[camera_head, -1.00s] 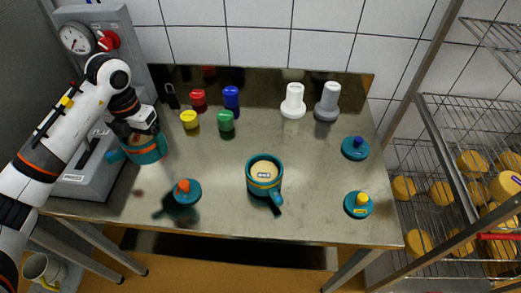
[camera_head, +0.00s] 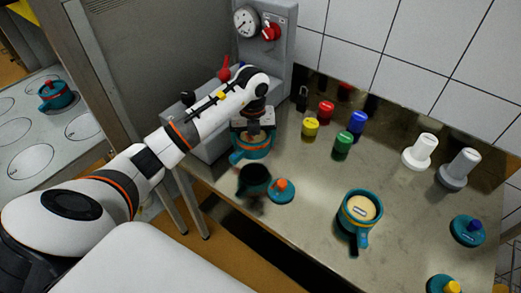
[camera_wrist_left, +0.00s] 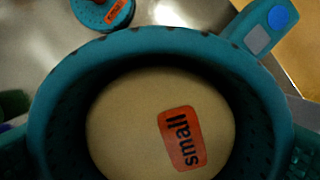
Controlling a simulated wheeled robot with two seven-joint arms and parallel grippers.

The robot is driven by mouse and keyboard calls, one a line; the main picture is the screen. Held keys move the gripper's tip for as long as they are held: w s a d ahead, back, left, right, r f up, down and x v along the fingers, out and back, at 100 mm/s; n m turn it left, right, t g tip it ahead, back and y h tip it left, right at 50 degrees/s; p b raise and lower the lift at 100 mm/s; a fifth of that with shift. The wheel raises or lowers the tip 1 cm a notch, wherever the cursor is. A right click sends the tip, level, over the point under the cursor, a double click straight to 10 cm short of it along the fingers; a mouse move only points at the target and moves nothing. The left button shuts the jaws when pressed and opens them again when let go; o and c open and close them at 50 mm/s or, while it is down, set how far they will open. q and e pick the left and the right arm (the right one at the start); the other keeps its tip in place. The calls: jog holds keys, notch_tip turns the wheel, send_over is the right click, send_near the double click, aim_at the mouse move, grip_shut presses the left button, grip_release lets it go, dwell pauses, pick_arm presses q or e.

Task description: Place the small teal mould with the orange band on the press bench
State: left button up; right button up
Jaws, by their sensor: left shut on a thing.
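My left gripper (camera_head: 253,122) is shut on the small teal mould with the orange band (camera_head: 250,147), in front of the grey gauge machine. A dark shadow or reflection below it suggests it is held above the steel table. In the left wrist view the mould (camera_wrist_left: 285,100) is seen from above: it holds pale cheese with an orange "small" label (camera_wrist_left: 182,138), and its handle (camera_wrist_left: 260,25) points up right. A pale bench top with marked circles (camera_head: 30,160), possibly the press bench, stands at the far left. My right gripper is not in view.
A teal lid with an orange knob (camera_head: 281,192) lies near the mould. A second teal mould (camera_head: 358,215) stands further right on the table. A post (camera_head: 85,75) stands between the steel table and the circled bench, where a teal mould with a red knob (camera_head: 56,96) sits.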

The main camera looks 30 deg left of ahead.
aim_at(254, 152)
pick_arm(q)
notch_tip(254, 152, down, 5)
jog(key=shift+r+p, duration=0.2)
jog(key=shift+p, duration=0.25)
jog(key=shift+f, duration=0.4)
jog(key=shift+f, duration=0.2)
jog(key=o, duration=0.8)
jog(key=shift+c, duration=0.2)
jog(key=shift+r, duration=0.2)
notch_tip(254, 152, up, 12)
jog(key=b, duration=0.2)
jog(key=shift+b, duration=0.35)
